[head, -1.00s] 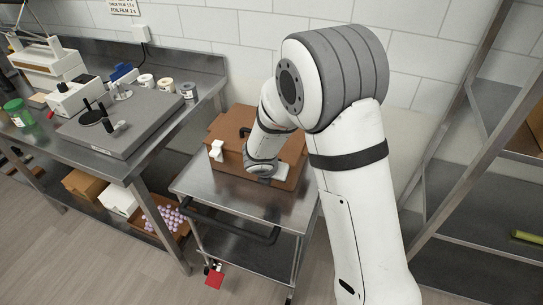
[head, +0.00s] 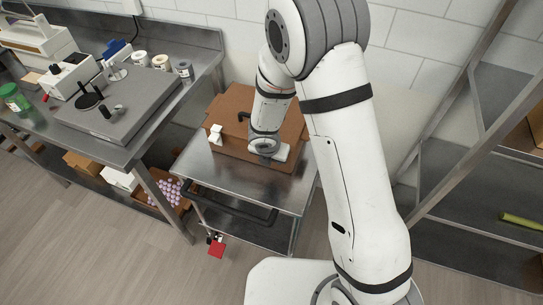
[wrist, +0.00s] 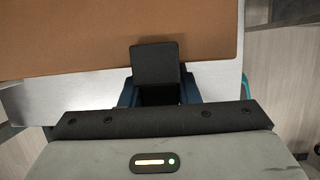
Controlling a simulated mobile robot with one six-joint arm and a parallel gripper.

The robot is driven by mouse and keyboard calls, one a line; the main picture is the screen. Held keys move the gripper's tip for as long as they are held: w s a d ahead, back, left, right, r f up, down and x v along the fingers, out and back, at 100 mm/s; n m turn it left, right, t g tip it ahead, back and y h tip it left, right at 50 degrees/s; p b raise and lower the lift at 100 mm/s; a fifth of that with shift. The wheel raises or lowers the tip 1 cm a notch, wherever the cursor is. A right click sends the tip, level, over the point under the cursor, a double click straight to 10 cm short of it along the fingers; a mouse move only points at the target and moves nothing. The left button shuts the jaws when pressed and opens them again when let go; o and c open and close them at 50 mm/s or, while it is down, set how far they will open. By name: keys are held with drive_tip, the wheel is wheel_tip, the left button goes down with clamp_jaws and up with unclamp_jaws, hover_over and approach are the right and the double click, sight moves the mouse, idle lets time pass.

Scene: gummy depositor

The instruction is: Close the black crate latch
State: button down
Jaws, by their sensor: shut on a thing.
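The brown crate (head: 232,103) sits on a steel cart with its lid down. A white latch (head: 215,133) shows at the crate's front left. In the wrist view, the black crate latch (wrist: 155,64) is a dark square plate overlapping the edge of the crate's brown surface (wrist: 70,35). My gripper (wrist: 157,93) has its dark blue fingers on either side of the latch's lower part, shut on it. In the head view, my wrist hides the latch and the fingertips at the crate's front.
The steel cart (head: 195,165) has a black push handle (head: 235,208) along its near side. A steel bench (head: 150,125) with a grey machine stands at the left. A metal shelf rack (head: 470,165) stands at the right. Open floor lies in front.

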drive_tip(key=shift+s+f, duration=0.1)
drive_tip(key=shift+f, duration=0.1)
drive_tip(key=c, duration=1.1)
unclamp_jaws()
drive_tip(key=shift+r, duration=0.1)
drive_tip(key=shift+a+r, duration=0.1)
drive_tip(key=shift+r, duration=0.1)
drive_tip(key=p+v, duration=0.3)
drive_tip(key=v, duration=0.4)
drive_tip(key=shift+r, duration=0.15)
